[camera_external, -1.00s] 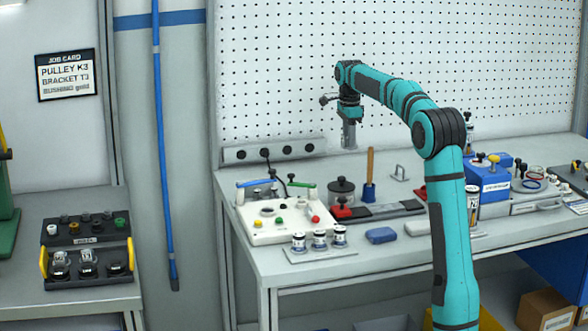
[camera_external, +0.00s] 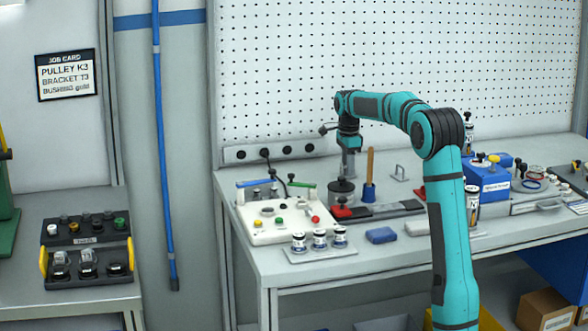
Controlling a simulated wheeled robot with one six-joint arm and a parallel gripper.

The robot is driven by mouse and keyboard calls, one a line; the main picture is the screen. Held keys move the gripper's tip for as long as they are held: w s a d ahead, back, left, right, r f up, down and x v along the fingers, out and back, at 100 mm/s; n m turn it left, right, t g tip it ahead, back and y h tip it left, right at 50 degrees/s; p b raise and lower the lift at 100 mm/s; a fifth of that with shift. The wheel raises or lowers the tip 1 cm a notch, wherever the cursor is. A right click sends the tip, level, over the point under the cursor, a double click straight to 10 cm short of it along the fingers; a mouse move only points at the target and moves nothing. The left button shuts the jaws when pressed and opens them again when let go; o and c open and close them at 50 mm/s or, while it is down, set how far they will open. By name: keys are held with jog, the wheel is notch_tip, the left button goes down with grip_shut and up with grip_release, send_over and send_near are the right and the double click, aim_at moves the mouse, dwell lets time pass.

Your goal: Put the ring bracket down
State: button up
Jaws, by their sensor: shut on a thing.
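My gripper (camera_external: 348,172) points straight down over the back of the bench. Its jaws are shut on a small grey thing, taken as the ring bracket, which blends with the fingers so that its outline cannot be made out. In the picture the fingertips overlap the upper part of a dark round pot (camera_external: 341,194). I cannot tell whether they are above it or behind it, or whether the held thing touches anything.
A white panel with buttons (camera_external: 272,236) stands at the left. A wooden-handled tool in a blue base (camera_external: 369,192) stands close right of my gripper, then a small grey metal loop (camera_external: 399,172). A red clamp (camera_external: 341,212) and several white-capped jars (camera_external: 319,239) are in front.

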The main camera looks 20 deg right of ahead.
jog(key=shift+f, duration=0.15)
jog(key=o, duration=1.1)
jog(key=shift+c, duration=0.2)
notch_tip(320, 180, up, 12)
